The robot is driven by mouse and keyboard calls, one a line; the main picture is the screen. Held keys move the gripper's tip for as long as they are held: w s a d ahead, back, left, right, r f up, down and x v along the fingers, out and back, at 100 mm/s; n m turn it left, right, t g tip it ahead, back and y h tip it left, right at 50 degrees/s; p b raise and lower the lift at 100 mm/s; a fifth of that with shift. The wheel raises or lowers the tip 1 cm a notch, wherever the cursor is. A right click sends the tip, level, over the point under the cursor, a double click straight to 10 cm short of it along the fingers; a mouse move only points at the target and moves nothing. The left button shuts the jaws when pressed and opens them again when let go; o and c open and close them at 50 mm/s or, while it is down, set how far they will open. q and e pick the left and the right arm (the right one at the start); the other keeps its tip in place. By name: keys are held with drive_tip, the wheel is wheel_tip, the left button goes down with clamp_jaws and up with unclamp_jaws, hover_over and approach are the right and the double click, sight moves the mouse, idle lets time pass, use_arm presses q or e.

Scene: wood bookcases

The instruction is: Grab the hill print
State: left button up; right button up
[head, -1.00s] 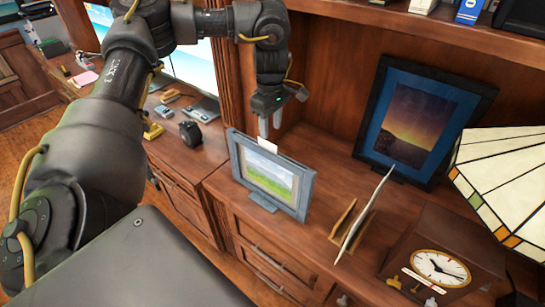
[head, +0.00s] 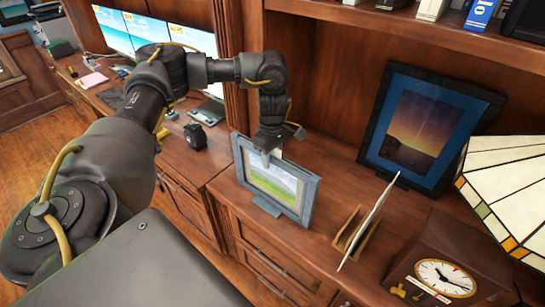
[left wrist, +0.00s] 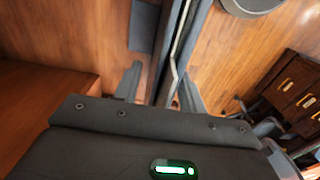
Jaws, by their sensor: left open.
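The hill print (head: 271,184) shows green grass under a pale sky and stands in a grey-blue frame (head: 308,205) on the cabinet top. My left gripper (head: 266,157) is at the top edge of this frame, with its fingers pointing down. In the left wrist view the open jaws (left wrist: 158,85) have the frame's top edge (left wrist: 190,35) and a thin pale edge (left wrist: 174,72), apparently the print's, between the fingers. Whether either finger touches them I cannot tell. The print's upper edge is hidden by the fingers in the head view. My right gripper is not in view.
A dark frame with a sunset picture (head: 417,125) leans behind to the right. A wooden holder with a thin sheet (head: 368,222), a clock (head: 443,277) and a stained-glass lamp (head: 510,180) stand to the right. A shelf (head: 400,28) runs above.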

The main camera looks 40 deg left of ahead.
use_arm(q)
drive_tip(key=shift+d, duration=0.1)
clamp_jaws()
drive_tip(key=shift+w, duration=0.1)
idle(1.3)
